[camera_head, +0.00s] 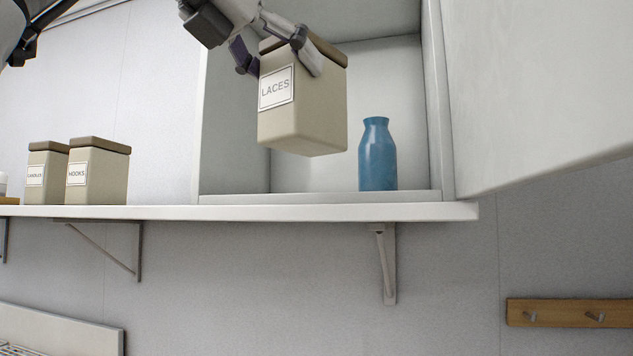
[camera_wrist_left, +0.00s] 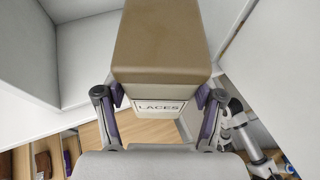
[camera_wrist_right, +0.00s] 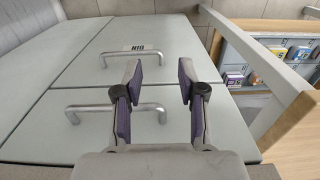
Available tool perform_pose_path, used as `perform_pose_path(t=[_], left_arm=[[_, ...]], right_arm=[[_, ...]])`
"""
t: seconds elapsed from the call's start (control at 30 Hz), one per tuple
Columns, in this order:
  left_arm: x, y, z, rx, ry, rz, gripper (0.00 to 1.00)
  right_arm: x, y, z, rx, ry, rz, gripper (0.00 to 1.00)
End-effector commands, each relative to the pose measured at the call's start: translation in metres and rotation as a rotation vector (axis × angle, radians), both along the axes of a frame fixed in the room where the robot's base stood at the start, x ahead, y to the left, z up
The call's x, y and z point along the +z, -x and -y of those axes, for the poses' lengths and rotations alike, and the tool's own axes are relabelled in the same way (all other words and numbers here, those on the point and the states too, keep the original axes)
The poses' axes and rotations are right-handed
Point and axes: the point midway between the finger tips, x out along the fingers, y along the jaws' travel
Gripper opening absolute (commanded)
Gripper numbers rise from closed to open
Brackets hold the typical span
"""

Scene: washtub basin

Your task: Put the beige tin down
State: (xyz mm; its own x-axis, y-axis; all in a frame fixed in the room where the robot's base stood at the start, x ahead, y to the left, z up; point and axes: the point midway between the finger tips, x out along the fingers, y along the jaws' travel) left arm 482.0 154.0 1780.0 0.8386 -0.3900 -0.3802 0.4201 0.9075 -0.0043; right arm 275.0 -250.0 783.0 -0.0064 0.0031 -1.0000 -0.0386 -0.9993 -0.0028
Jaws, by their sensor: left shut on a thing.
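The beige tin (camera_head: 318,115) has a brown lid and a label reading LACES. It hangs in the air in front of the open white cupboard, above the shelf, in the head view. My left gripper (camera_head: 278,62) is shut on it near its top, one finger on each side. In the left wrist view the tin's brown lid (camera_wrist_left: 160,40) and label show between the fingers (camera_wrist_left: 160,105). My right gripper (camera_wrist_right: 160,80) is open and empty, above grey panels with handles in the right wrist view.
A blue bottle (camera_head: 377,155) stands at the right inside the cupboard (camera_head: 232,130). Two similar beige tins, one labelled HOOKS (camera_head: 98,172), stand on the white shelf (camera_head: 300,212) at left. The shelf between them and the cupboard is clear. A large white panel (camera_head: 540,90) juts out at right.

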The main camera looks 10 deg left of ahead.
Motion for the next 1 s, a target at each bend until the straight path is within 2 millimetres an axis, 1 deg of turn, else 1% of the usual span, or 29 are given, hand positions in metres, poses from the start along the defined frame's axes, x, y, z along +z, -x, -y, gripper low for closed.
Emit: perform_pose_path(t=[0.07,0.17,0.33,0.4,0.5,0.57,0.63,0.7,0.8,1.0], left_arm=[[0.002,-0.014,-0.004,0.0,0.0,-0.005,0.01],[0.002,-0.043,-0.014,-0.001,0.0,-0.008,0.01],[-0.001,-0.097,-0.03,-0.001,0.002,-0.007,0.01],[-0.009,-0.118,-0.036,-0.001,0.0,-0.004,0.01],[-0.011,-0.138,-0.043,-0.001,0.0,0.0,0.01],[-0.014,-0.144,-0.045,-0.001,0.0,0.0,0.01],[-0.026,-0.146,-0.046,-0.002,-0.001,0.001,0.01],[-0.041,-0.146,-0.046,-0.001,-0.001,-0.001,0.01],[-0.053,-0.146,-0.045,-0.001,0.0,0.001,0.01],[-0.052,-0.146,-0.046,-0.002,0.0,0.002,0.01]], right_arm=[[0.009,0.001,0.0,-0.001,0.0,-0.003,0.4],[0.026,0.001,0.0,-0.001,0.0,-0.003,0.4],[0.063,0.0,0.0,-0.001,0.0,-0.002,0.4],[0.066,0.0,0.0,-0.001,0.0,0.0,0.4],[0.073,0.0,0.0,-0.001,0.0,-0.001,0.4],[0.074,0.0,0.0,-0.001,0.0,-0.002,0.4],[0.067,0.0,0.0,-0.001,0.0,-0.001,0.4],[0.056,0.0,0.0,-0.001,0.0,-0.002,0.4],[0.052,0.001,0.0,-0.001,0.0,-0.003,0.4],[0.055,0.0,0.0,-0.001,0.0,-0.002,0.4]])
